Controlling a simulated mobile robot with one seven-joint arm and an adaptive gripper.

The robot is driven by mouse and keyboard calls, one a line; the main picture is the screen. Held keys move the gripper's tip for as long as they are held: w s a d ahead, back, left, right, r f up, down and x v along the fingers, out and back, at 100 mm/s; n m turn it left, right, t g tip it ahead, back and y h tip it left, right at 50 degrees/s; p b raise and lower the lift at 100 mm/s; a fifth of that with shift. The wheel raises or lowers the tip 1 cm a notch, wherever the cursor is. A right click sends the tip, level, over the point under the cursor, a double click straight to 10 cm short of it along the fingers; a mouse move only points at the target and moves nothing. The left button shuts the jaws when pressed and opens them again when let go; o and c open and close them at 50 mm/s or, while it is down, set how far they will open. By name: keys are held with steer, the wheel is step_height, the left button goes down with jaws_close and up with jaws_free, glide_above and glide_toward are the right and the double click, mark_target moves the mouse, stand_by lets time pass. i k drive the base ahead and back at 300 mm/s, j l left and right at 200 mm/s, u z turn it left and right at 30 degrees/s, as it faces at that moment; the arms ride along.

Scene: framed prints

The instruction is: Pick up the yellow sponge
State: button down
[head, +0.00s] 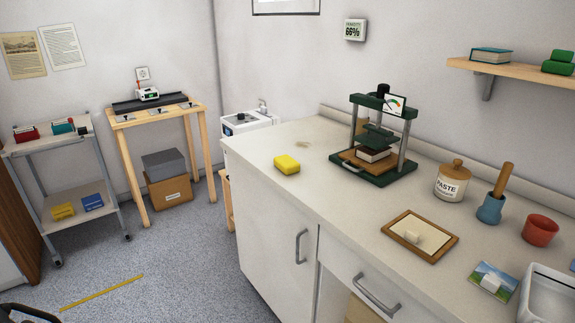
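The yellow sponge (287,164) lies flat on the white counter (330,205), close to its left front edge. Nothing covers it and nothing touches its sides. A dark curved piece that looks like part of my gripper (22,313) shows in the bottom left corner, cut off by the frame. It is far from the sponge, and its fingers cannot be made out.
A green book press (385,172) stands right of the sponge, and a small pale scrap (303,144) lies behind it. A paste jar (452,181), a framed board (420,222) and cups are further right.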

mark_target(286, 164)
steer(key=i+l+u, duration=0.1)
steer(key=i+u, duration=0.2)
steer(key=i, duration=0.15)
steer(key=i+l+u, duration=0.65)
steer(key=i, duration=0.15)
steer(key=j, duration=0.05)
